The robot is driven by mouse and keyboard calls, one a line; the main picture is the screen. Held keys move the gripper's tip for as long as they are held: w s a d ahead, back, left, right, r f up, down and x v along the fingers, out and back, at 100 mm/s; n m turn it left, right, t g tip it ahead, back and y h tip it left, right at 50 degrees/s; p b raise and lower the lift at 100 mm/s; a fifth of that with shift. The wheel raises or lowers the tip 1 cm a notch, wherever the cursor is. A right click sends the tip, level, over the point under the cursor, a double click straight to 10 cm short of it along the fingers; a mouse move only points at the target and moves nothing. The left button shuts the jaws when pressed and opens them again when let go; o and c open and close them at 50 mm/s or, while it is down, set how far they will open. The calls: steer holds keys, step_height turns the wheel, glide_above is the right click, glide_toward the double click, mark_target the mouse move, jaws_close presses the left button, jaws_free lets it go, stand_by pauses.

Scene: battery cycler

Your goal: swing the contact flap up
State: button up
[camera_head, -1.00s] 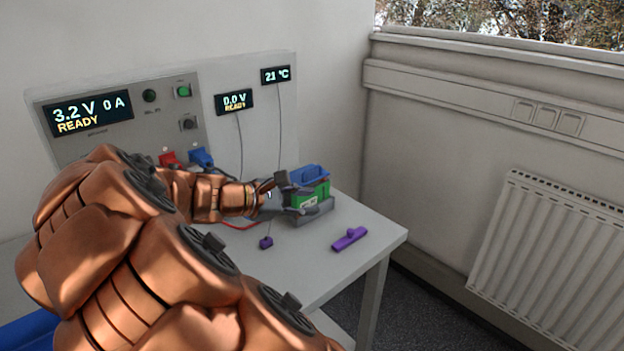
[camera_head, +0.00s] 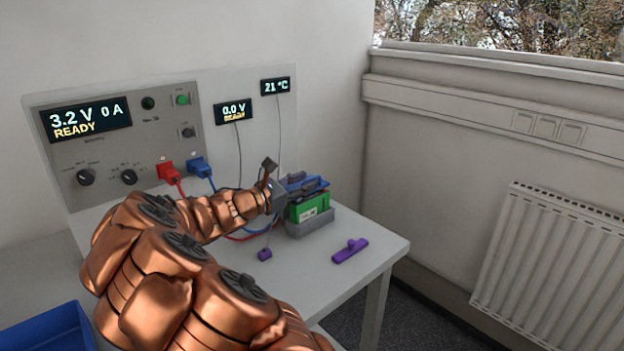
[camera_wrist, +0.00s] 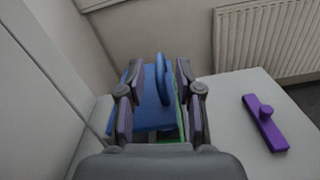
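The blue contact flap (camera_head: 313,184) lies over the top of a green battery block (camera_head: 312,207), which sits in a grey holder (camera_head: 312,224) on the table. In the wrist view the flap is a blue plate (camera_wrist: 153,105) with an upright blue fin (camera_wrist: 162,80). My gripper (camera_head: 290,184) is at the flap, and in the wrist view its two fingers (camera_wrist: 158,90) stand apart on either side of the fin. The fin looks nearer the right finger; I cannot tell whether they touch. Much of the block is hidden behind my gripper in the wrist view.
A purple bar with a knob (camera_head: 350,251) and a small purple piece (camera_head: 265,254) lie on the table (camera_head: 330,275). A cycler panel (camera_head: 120,150) with red (camera_head: 168,172) and blue plugs (camera_head: 200,167) stands behind; cables run past the holder.

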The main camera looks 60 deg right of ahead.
mark_target(312, 179)
steer(key=shift+x, duration=1.5)
jaws_close()
